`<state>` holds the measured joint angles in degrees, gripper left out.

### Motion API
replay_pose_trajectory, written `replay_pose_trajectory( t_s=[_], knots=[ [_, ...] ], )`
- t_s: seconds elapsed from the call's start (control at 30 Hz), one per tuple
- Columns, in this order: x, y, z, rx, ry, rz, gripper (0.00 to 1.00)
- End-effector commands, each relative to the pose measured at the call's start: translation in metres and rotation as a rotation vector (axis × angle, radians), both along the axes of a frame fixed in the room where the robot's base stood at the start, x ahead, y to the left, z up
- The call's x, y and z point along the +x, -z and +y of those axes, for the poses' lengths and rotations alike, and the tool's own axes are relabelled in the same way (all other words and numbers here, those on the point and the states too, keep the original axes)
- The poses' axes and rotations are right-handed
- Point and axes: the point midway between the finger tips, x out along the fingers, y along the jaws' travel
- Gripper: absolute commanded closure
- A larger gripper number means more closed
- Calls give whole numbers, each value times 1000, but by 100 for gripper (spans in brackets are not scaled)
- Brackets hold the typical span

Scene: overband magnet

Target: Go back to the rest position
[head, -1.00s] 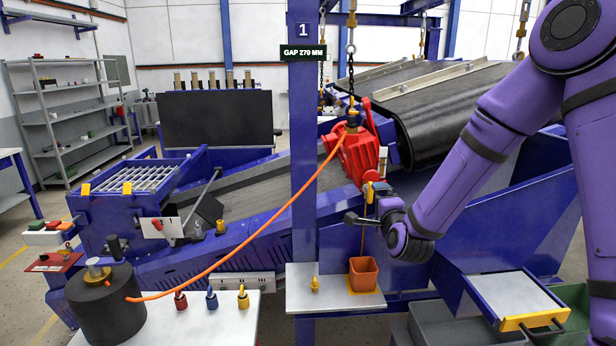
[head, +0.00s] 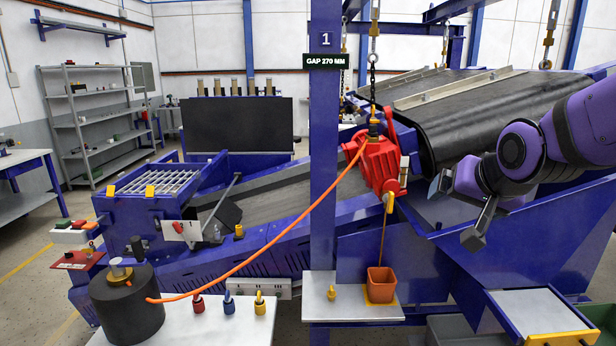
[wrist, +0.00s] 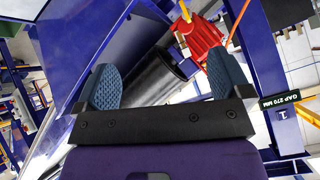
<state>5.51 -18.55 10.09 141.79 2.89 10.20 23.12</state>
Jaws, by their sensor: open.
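My purple arm (head: 590,115) reaches in from the right side of the head view. My gripper (head: 455,212) is open and empty, to the right of the red hoist-like unit (head: 381,165) and apart from it. In the wrist view the two blue textured finger pads of my gripper (wrist: 167,80) stand wide apart with nothing between them. The red unit (wrist: 198,38) shows beyond them, upper right.
A blue post (head: 323,150) with a gap sign stands left of the red unit. The black belt magnet (head: 470,115) lies behind my gripper. An orange cable (head: 250,265) runs to a black cylinder (head: 127,305) on a white table (head: 215,325). A yellow-handled drawer (head: 540,315) is below my arm.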

Motion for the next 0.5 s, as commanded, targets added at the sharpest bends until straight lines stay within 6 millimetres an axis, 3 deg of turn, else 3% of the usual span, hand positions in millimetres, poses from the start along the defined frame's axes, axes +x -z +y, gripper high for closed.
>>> replay_pose_trajectory(
  t_s=[0.3, 0.5],
  knots=[
    [-114, -25, -23, -170, -155, 200, 4],
    [-168, -27, -32, -218, -246, 299, 4]
  ],
)
